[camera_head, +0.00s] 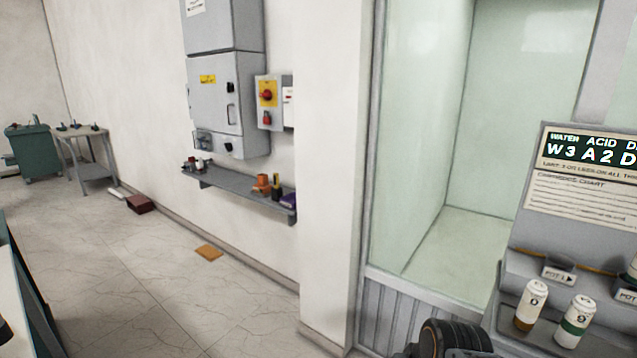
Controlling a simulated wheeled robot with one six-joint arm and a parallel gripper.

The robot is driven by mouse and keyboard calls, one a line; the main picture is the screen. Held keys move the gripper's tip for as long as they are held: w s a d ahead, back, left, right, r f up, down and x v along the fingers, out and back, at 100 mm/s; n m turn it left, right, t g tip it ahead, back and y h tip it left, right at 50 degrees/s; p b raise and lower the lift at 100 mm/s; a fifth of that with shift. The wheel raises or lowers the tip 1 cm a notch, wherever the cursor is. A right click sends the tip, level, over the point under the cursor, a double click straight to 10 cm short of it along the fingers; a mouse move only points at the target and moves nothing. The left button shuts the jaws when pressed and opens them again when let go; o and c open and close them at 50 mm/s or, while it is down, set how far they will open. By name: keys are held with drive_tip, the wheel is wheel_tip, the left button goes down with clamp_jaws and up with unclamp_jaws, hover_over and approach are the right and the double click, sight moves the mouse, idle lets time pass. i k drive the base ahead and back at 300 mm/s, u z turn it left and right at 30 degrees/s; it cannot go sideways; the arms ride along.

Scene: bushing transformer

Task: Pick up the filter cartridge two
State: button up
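Two white cartridges stand upright on the grey shelf of the panel at the lower right. The left cartridge (531,304) has a brown band near its base. The right cartridge (575,322) has a green band around it. Each carries a small dark mark on its side, too small to read surely, so I cannot tell which one is filter cartridge two. A dark ribbed round part at the bottom edge, left of the cartridges, may be part of my arm. No gripper fingers show.
A chart board (584,178) rises behind the cartridges. A glass-walled booth (430,140) stands left of it. A wall shelf (240,186) holds small items under a grey cabinet (220,95). An orange-brown piece (209,253) lies on the floor. The floor at left is mostly clear.

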sight(575, 321)
drive_tip(key=u, duration=2.55)
drive_tip(key=k, duration=0.95)
drive_tip(key=z, duration=1.3)
